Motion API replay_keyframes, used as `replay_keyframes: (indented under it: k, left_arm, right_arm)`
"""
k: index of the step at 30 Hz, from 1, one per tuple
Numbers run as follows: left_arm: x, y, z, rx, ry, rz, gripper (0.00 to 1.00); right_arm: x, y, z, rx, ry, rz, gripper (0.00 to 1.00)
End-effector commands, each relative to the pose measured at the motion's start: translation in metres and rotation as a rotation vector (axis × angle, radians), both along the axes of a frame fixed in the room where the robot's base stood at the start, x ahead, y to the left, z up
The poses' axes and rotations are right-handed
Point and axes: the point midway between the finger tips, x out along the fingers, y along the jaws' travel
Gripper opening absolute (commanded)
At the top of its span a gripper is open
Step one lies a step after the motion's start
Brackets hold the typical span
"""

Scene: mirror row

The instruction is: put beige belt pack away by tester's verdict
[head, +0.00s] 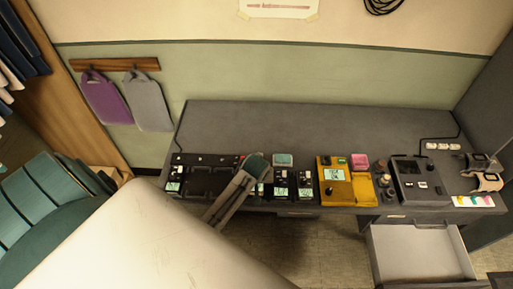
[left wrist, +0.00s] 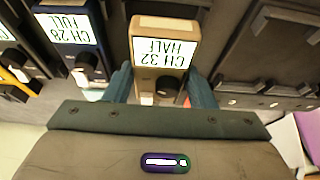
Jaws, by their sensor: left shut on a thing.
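The beige belt pack (left wrist: 165,25) shows in the left wrist view between the fingers of my left gripper (left wrist: 163,88). Its lit screen reads CH 32 HALF, upside down in that view, with a dark knob beside it. In the head view my left gripper (head: 257,168) is over the front of the grey desk and hides most of the pack. I cannot tell whether the pack is clear of the surface below. A yellow tester (head: 327,163) with a lit screen stands to the right; its reading is too small to make out. My right gripper is not in view.
A dark pack (left wrist: 62,9) reading CH 28 FULL is beside the held one. A dark rack with empty bays (head: 198,183) is to the left. A dark console (head: 408,168) stands right of the tester. An open drawer (head: 418,256) juts out below the desk. The desk's back (head: 300,122) is clear.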

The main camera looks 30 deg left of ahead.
Motion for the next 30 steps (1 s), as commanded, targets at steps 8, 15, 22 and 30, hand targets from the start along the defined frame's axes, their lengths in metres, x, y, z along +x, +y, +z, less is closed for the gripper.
replay_keyframes:
  k: [8, 15, 22, 30]
  left_arm:
    - [0.0005, -0.0003, 0.0003, 0.001, -0.001, 0.0, 0.2]
    - [0.0005, -0.0003, -0.0002, 0.001, -0.001, 0.0, 0.2]
    - [0.0005, -0.0003, -0.0033, 0.001, -0.001, 0.0, 0.2]
    - [0.0006, -0.0003, -0.0074, 0.0, -0.001, 0.0, 0.2]
  right_arm:
    - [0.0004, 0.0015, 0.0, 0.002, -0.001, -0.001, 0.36]
    - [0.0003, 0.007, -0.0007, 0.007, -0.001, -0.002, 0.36]
    - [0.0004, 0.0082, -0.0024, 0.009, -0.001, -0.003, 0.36]
    - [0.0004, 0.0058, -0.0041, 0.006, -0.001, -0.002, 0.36]
